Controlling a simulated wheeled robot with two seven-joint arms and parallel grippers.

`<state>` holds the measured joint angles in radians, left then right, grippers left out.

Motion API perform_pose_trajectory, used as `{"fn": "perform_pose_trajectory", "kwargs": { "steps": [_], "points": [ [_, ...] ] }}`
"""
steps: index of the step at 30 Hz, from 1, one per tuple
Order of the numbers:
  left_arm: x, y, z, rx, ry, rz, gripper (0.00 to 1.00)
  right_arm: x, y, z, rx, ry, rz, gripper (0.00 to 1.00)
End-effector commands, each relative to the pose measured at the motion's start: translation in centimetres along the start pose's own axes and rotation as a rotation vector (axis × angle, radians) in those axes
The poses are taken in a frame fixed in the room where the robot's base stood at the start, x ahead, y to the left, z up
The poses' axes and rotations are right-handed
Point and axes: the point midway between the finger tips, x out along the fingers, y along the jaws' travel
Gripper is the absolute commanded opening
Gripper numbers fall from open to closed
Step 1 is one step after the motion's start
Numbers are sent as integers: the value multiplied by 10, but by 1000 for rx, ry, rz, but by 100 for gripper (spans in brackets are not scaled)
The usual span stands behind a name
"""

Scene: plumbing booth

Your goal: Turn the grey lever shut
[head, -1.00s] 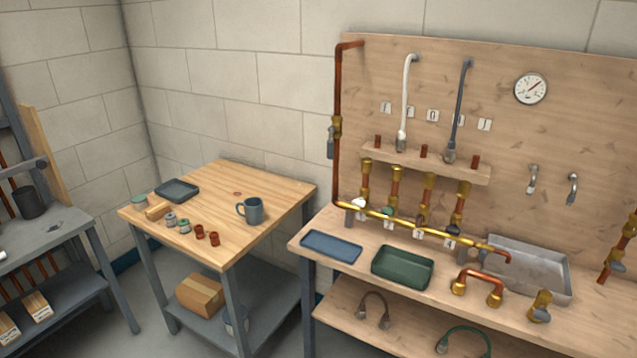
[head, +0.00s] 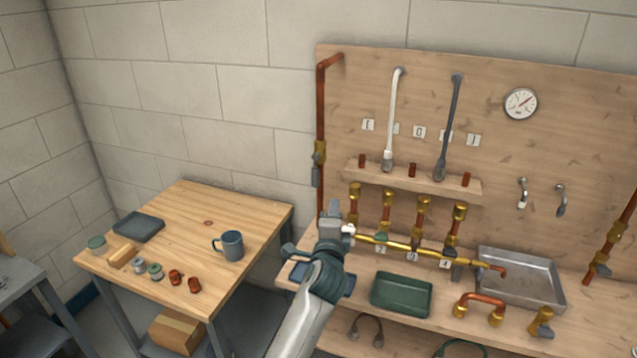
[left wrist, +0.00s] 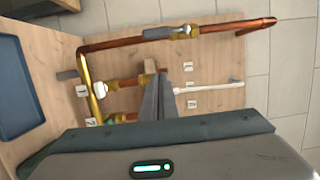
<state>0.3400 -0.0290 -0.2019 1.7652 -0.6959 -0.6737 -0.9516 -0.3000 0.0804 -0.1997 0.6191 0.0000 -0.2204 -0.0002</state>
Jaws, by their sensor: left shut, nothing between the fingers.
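On the upright copper pipe at the board's left edge sits a brass valve (head: 319,152). Its grey lever (head: 317,176) hangs down along the pipe. In the left wrist view the grey lever (left wrist: 160,33) lies in line with the pipe, beside the brass valve (left wrist: 189,31). My left gripper (head: 334,206) is shut and empty, below the lever and in front of the manifold's left end. It hides the pipe's lower part in the head view. Its fingers (left wrist: 159,84) are apart from the lever in the left wrist view. My right gripper is not in view.
A brass manifold (head: 400,245) with small valves runs close by the left gripper. A green tray (head: 401,294) and a metal basin (head: 520,278) are on the bench. Another valve with a grey lever (head: 603,269) is at far right. A wooden table (head: 195,220) holds a mug (head: 230,246).

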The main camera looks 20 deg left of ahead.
Motion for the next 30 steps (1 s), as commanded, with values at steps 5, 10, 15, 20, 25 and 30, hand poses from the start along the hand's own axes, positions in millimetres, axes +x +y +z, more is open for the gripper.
{"fn": "perform_pose_trajectory", "kwargs": {
  "steps": [5, 10, 15, 20, 25, 30],
  "points": [
    [0, 1, 0, -1, 0, 1, 0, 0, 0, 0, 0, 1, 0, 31],
    [5, 0, 0, -2, 0, 1, 0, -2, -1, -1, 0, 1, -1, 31],
    [19, -1, 0, -2, 0, 2, 0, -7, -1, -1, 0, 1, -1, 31],
    [39, -1, 0, -1, -1, 2, 0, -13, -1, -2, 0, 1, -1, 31],
    [64, -2, -1, -2, 0, 1, 0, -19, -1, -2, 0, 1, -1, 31],
    [87, -1, 0, -2, 0, 1, 0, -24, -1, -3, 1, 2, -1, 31]
  ]
}}
